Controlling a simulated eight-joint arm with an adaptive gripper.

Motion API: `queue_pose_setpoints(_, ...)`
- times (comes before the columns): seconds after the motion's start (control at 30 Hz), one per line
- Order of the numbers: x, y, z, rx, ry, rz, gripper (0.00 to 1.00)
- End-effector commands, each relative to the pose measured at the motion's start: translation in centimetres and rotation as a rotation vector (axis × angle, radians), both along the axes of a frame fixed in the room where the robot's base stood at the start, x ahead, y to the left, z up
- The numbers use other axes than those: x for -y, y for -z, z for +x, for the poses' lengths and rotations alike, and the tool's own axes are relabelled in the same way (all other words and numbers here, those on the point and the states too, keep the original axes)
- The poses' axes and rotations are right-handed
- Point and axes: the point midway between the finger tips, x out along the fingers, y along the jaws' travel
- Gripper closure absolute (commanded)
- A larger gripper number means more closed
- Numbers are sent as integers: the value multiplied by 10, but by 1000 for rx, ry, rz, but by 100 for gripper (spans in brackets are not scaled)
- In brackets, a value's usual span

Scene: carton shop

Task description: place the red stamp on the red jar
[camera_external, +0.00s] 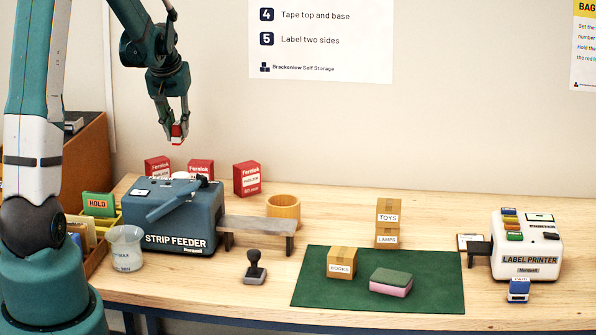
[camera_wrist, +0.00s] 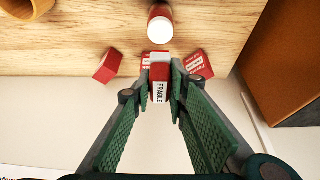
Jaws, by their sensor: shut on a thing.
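My gripper (camera_external: 177,142) is raised high above the back left of the table, near the wall. It is shut on the red stamp (camera_external: 177,130), which has a pale end and a FRAGILE label and also shows between the fingers in the wrist view (camera_wrist: 159,91). The red jar (camera_wrist: 160,24), with a round white top, stands on the table in the wrist view, apart from and beyond the held stamp.
Three red Fernlok boxes (camera_external: 247,179) stand along the table's back. The strip feeder (camera_external: 172,215) is in front of them, with a wooden pot (camera_external: 283,207) to the right. A black stamp (camera_external: 255,268), green mat (camera_external: 435,288), cartons (camera_external: 388,210) and label printer (camera_external: 526,245) are farther away.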

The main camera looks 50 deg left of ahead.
Motion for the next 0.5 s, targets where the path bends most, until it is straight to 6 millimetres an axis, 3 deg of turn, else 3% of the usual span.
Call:
queue_pose_setpoints(0.3,-1,37,1,0,0,0,96)
queue_pose_setpoints(0.5,0,50,0,0,0,0,96)
